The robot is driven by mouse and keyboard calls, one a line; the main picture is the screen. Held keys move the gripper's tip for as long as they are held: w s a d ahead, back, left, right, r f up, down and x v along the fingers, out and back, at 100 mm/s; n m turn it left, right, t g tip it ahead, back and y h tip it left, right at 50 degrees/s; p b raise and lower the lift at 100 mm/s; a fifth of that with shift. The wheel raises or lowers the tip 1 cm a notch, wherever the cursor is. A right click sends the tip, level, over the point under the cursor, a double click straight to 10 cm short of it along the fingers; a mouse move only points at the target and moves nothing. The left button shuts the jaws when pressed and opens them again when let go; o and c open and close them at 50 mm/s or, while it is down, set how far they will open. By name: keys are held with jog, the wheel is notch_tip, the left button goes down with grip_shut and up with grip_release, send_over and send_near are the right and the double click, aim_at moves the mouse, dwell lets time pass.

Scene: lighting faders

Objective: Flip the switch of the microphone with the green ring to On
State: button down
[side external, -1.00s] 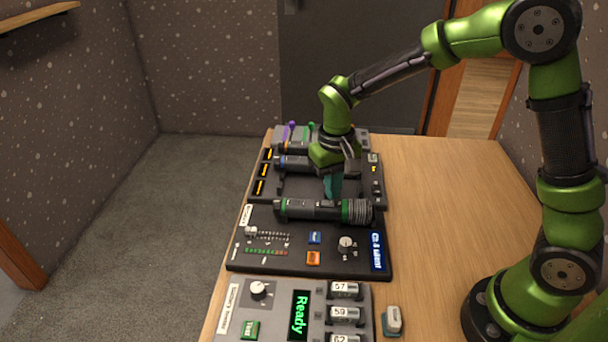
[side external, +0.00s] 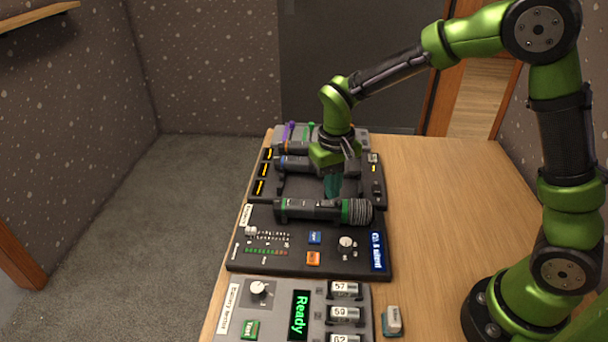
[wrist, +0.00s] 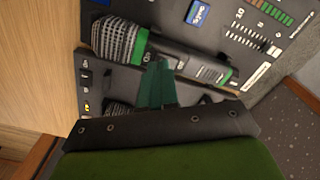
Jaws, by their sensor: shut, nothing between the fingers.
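The microphone with the green ring (side external: 298,209) lies on its side across the near end of the dark rack, its grey mesh head to the right. It also shows in the wrist view (wrist: 190,62), with green bands near the head and toward the tail. My gripper (side external: 333,194) is shut and empty, pointing down just behind the microphone's middle. In the wrist view its teal fingertips (wrist: 160,66) are at the edge of the microphone body, close to the switch area. I cannot tell whether they touch. The switch is small and partly hidden, so its position is unclear.
A blue-ringed microphone (side external: 294,163) lies behind my gripper, with other gear farther back. A mixer panel (side external: 280,262) with knob, faders and buttons is in front. Nearer are a battery unit (side external: 262,318) and a small eraser-like block (side external: 392,318). The table's right side is clear.

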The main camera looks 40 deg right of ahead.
aim_at(332, 203)
jog(key=shift+f, duration=0.9)
dwell(0.4)
jog(key=shift+r, duration=3.55)
jog(key=shift+s+f, duration=0.1)
jog(key=shift+f, duration=0.2)
jog(key=s+d+r+t+y, duration=0.1)
jog(key=s+r+t, duration=0.2)
jog(key=s+r, duration=0.2)
jog(key=s+d+r+m+t+y, duration=0.1)
jog(key=s+r+t, duration=0.3)
jog(key=s, duration=0.7)
jog(key=shift+d+r, duration=0.7)
jog(key=shift+r, duration=0.2)
